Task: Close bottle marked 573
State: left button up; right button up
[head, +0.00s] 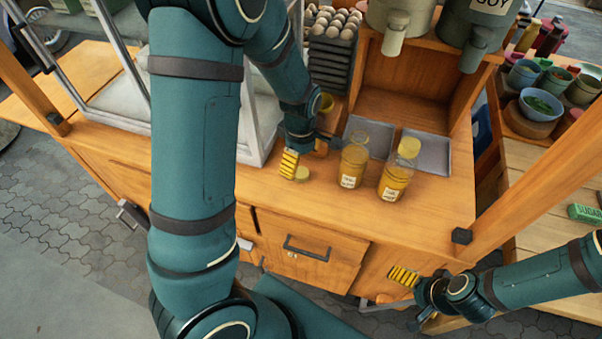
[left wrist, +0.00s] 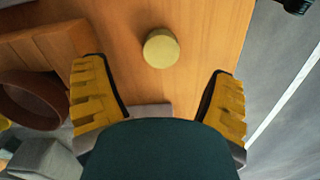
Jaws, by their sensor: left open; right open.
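Two glass bottles with yellow contents and white labels stand upright on the wooden counter; the label numbers are too small to read. The left bottle (head: 353,167) looks open at the top. The right bottle (head: 394,182) has a yellow lid (head: 409,148) on it. A loose yellow lid (head: 302,174) lies on the counter left of the bottles. My left gripper (head: 304,157) is open and empty close to this lid; the lid (left wrist: 161,48) shows ahead, between the spread fingers, in the left wrist view. My right gripper (head: 404,288) is open and empty in front of the counter's drawers.
Grey trays (head: 430,152) lie behind the bottles. An egg stack (head: 333,40) and large dispensers (head: 395,30) stand at the back. Bowls (head: 541,106) sit on the right shelf. A wooden post (head: 540,175) rises right of the counter.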

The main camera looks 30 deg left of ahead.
aim_at(300, 172)
pick_arm(q)
notch_tip(300, 172, down, 5)
jog(key=shift+f+b, duration=0.15)
jog(key=shift+b, duration=0.85)
jog(key=shift+s, duration=0.1)
jog(key=shift+c, duration=0.3)
jog(key=c, duration=0.8)
